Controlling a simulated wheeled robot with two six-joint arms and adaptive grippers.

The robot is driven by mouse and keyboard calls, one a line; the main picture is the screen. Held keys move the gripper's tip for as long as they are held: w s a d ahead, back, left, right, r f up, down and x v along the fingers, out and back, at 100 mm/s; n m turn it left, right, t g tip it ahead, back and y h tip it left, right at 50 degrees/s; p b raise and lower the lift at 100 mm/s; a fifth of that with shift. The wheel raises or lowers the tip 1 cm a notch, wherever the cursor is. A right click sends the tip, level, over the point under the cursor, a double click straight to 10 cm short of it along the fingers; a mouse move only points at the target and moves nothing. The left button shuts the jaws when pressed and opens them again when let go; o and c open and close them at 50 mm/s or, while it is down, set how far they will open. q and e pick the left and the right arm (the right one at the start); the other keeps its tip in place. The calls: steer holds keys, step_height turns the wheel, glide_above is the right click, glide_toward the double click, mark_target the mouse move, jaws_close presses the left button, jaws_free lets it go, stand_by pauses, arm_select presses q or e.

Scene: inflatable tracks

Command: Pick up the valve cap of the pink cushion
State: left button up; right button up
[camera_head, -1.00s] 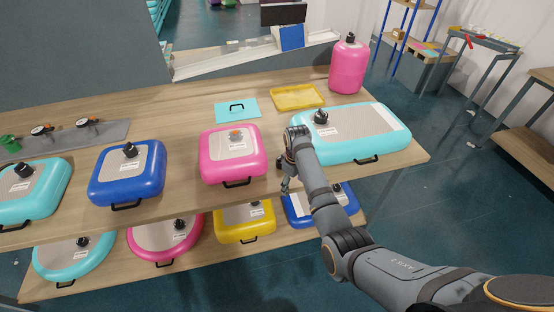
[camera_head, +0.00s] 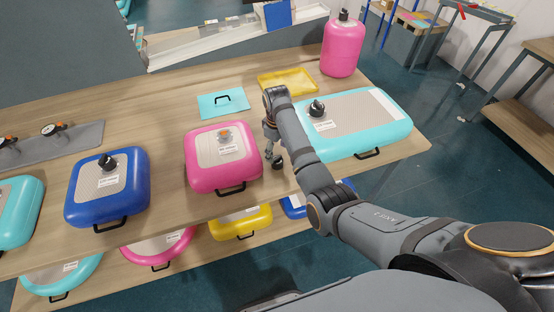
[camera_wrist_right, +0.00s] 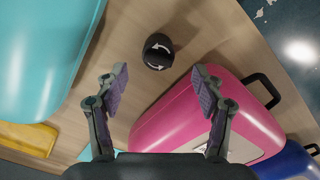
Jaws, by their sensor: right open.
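The pink cushion (camera_head: 222,172) lies on the upper table top, with an orange valve fitting (camera_head: 224,134) bare on its top panel. It also shows in the right wrist view (camera_wrist_right: 170,120). A black valve cap (camera_wrist_right: 158,50) with white arrow marks stands on the wood beside the cushion. In the head view, the cap (camera_head: 278,160) is partly hidden by my gripper. My right gripper (camera_wrist_right: 160,80) is open and empty, its fingers apart with the cap beyond them, midway between the tips. In the head view, my right gripper (camera_head: 274,152) hangs between the pink and turquoise cushions.
A turquoise cushion (camera_head: 375,128) with a black cap lies close to the right of my gripper. A blue cushion (camera_head: 108,188) lies to the left. More cushions sit on the lower shelf.

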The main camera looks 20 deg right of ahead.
mark_target(277, 158)
steer(key=shift+w+f, duration=0.15)
steer(key=shift+f, duration=0.35)
steer(key=shift+w+f, duration=0.15)
steer(key=shift+f, duration=0.1)
steer(key=shift+f+p, duration=0.55)
steer(key=shift+f, duration=0.2)
steer(key=f, duration=0.2)
steer(key=shift+s+f, duration=0.25)
steer(key=shift+f, duration=0.1)
steer(key=shift+d+f, duration=0.1)
steer(key=shift+f, duration=0.2)
steer(key=shift+w+f, duration=0.1)
steer(key=shift+f, duration=0.05)
steer(key=c, duration=1)
arm_select(q)
steer(key=shift+w+r, duration=0.75)
steer(key=shift+w, duration=0.1)
arm_select(e)
steer(key=shift+c, duration=0.2)
